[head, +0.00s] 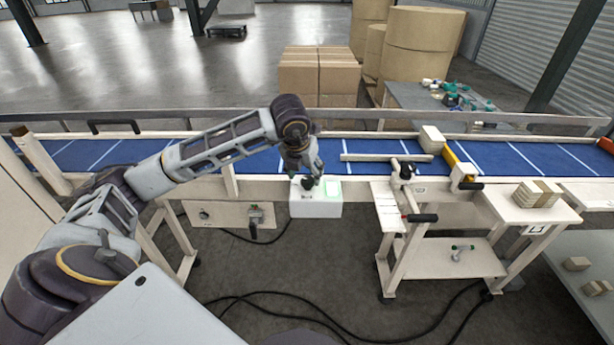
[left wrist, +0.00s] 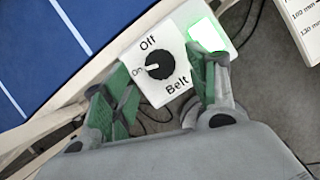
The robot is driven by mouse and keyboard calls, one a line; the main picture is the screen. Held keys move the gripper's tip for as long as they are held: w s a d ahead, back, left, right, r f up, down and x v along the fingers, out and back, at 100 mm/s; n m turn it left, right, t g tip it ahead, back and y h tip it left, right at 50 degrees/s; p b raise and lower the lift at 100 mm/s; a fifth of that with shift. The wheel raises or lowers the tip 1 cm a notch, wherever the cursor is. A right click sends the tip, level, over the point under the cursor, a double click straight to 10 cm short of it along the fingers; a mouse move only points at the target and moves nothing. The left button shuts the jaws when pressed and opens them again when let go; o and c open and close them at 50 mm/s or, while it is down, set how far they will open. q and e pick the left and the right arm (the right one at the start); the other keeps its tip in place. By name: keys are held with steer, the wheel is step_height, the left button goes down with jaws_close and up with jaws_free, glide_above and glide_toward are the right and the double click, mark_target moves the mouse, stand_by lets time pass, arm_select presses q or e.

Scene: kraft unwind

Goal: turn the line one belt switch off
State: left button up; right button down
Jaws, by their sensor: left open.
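The belt switch is a round black knob (left wrist: 158,62) on a white box labelled Off, On and Belt; its white mark points to On. In the left wrist view a green lamp (left wrist: 207,33) is lit beside it. In the head view the white switch box (head: 315,208) sits at the belt's front edge, with a green glow on top. My left gripper (head: 308,183) is over the box, fingers pointing down. In the left wrist view my left gripper (left wrist: 160,75) is open, with its green-padded fingers on either side of the knob; contact cannot be told. My right gripper is not in view.
The blue belt (head: 370,157) runs behind the box. A pale panel (head: 230,215) with a small lever is left of it. A white cart (head: 440,257) with a black-handled lever stands to the right. Black cables (head: 300,300) lie on the floor.

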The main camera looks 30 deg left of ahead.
mark_target(308, 179)
arm_select(q)
steer(key=shift+x, duration=1.8)
steer(key=shift+c, duration=0.4)
steer(key=c, duration=0.9)
